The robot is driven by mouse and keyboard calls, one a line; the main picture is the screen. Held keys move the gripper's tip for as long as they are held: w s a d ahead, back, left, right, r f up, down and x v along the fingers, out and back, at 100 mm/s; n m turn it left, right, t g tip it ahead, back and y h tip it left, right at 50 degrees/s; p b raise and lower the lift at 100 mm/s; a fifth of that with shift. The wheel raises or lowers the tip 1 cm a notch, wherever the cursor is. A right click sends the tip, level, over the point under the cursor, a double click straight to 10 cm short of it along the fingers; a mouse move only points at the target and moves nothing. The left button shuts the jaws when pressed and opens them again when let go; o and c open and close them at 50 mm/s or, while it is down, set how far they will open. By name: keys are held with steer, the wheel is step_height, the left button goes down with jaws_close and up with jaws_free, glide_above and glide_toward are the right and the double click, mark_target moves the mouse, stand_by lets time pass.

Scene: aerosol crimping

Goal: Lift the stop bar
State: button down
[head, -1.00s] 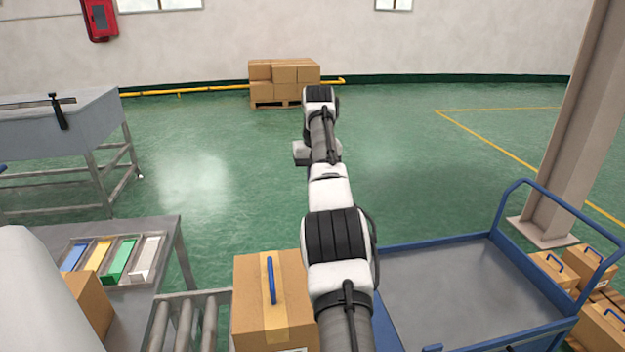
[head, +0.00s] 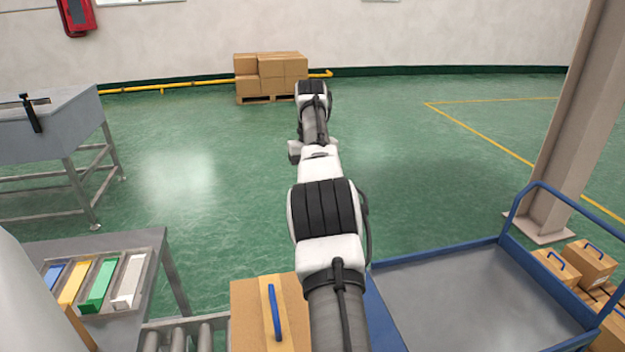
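No part in view can be surely named as the stop bar. A black bar-like fitting (head: 32,113) stands at the edge of the grey table at the far left. A roller conveyor (head: 178,338) shows at the bottom edge, with a cardboard box (head: 247,305) with a blue handle beside my arm. My arm reaches forward over the green floor. Grey parts, seemingly my gripper (head: 296,151), show partly behind the arm's far links, well away from the table and conveyor. Its fingers are hidden.
A bench (head: 150,250) with blue, yellow, green and white trays is at lower left. A blue-railed cart (head: 470,300) is at lower right, with a beige column (head: 570,130) behind it. Boxes on a pallet (head: 262,99) stand far back. The middle floor is clear.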

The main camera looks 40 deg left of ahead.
steer(key=shift+a+f, duration=0.1)
stand_by(0.4)
steer(key=c, duration=1.4)
jaws_free()
steer(key=shift+w+a+f, duration=0.1)
steer(key=shift+w+a, duration=0.05)
